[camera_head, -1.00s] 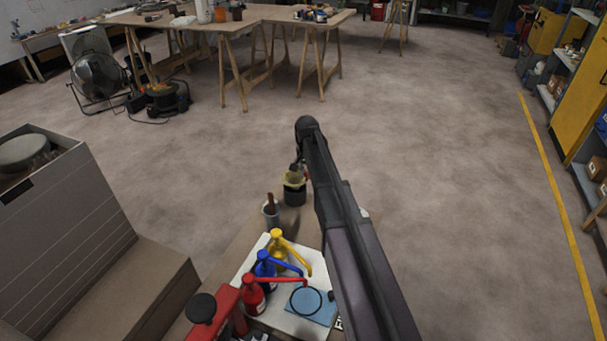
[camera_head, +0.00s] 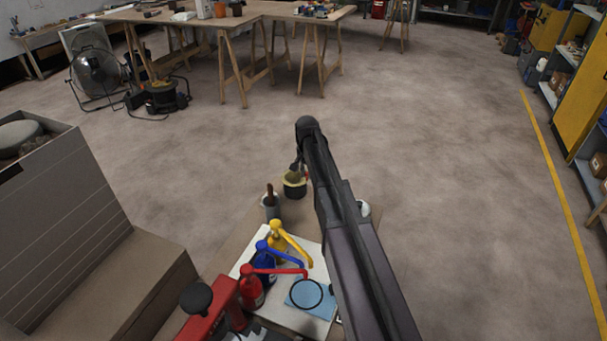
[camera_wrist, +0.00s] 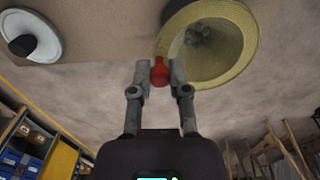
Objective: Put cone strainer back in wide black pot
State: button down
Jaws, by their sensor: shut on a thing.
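The cone strainer (camera_wrist: 228,65) has a yellowish mesh body and a red grip (camera_wrist: 159,73). My gripper (camera_wrist: 159,68) is shut on that red grip. The strainer's wide rim faces my wrist camera, and something grey shows inside it. In the head view the strainer (camera_head: 293,178) is a small yellow patch at the wide black pot (camera_head: 295,191). It overlaps the pot's mouth; I cannot tell whether it rests in it. My arm hides much of the gripper there.
A cup with a brown handle (camera_head: 270,206) stands left of the pot. Red, blue (camera_head: 265,262) and yellow pump bottles stand nearer on a white board, beside a blue pad (camera_head: 312,294). A white round thing with a black knob (camera_wrist: 22,45) lies across the bench.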

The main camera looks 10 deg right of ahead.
dwell(0.3)
jog(key=c, duration=0.5)
grip_release()
jog(key=shift+o, duration=0.7)
jog(key=o, duration=0.3)
jog(key=shift+r, duration=0.1)
jog(key=shift+r+p, duration=3.45)
jog(key=shift+p, duration=0.1)
